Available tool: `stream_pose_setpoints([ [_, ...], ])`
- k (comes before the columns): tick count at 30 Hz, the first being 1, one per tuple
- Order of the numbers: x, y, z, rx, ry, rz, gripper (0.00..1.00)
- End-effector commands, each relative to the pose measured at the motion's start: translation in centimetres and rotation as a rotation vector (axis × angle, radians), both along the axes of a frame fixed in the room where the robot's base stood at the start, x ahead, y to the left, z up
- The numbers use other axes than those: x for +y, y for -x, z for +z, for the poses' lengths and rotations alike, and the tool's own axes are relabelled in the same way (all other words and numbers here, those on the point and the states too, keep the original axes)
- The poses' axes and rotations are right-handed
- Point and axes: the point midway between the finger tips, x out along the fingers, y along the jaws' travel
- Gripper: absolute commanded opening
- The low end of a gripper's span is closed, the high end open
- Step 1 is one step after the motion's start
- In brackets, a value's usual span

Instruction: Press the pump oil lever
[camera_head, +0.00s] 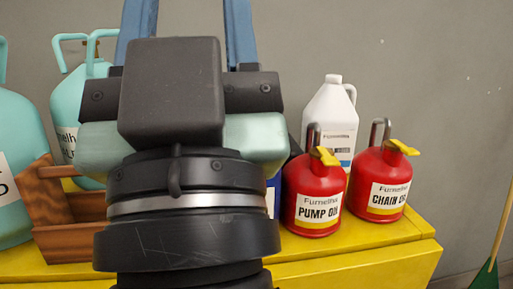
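The red pump oil can (318,185) stands upright on the yellow surface, right of the middle, with its "PUMP OIL" label facing me. Its yellow lever (327,156) sits on top, beside a grey metal loop (313,137). My gripper (188,20) is in front, left of the can and apart from it in the picture. Its two blue fingers point up with a wide gap between them. The fingertips are cut off by the top edge. Nothing shows between the visible parts of the fingers.
A similar red chain oil can (381,185) stands just right, with a white jug (331,112) behind. A wooden carrier (66,215) and several teal jugs are on the left. My wrist hides the middle of the yellow surface (350,262). A grey wall (420,75) stands behind.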

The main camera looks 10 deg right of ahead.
Motion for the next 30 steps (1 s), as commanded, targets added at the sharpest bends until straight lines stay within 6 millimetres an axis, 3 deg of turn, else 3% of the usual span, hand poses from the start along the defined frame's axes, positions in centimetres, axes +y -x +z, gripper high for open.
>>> stream_pose_setpoints([
  [1, 0.0, 0.0, 0.0, 0.0, 0.0, 0.0, 0.39],
  [8, 0.0, 0.0, 0.0, 0.0, 0.0, 0.0, 0.0],
  [30, 0.0, -0.01, -0.01, 0.0, 0.0, 0.0, 0.0],
])
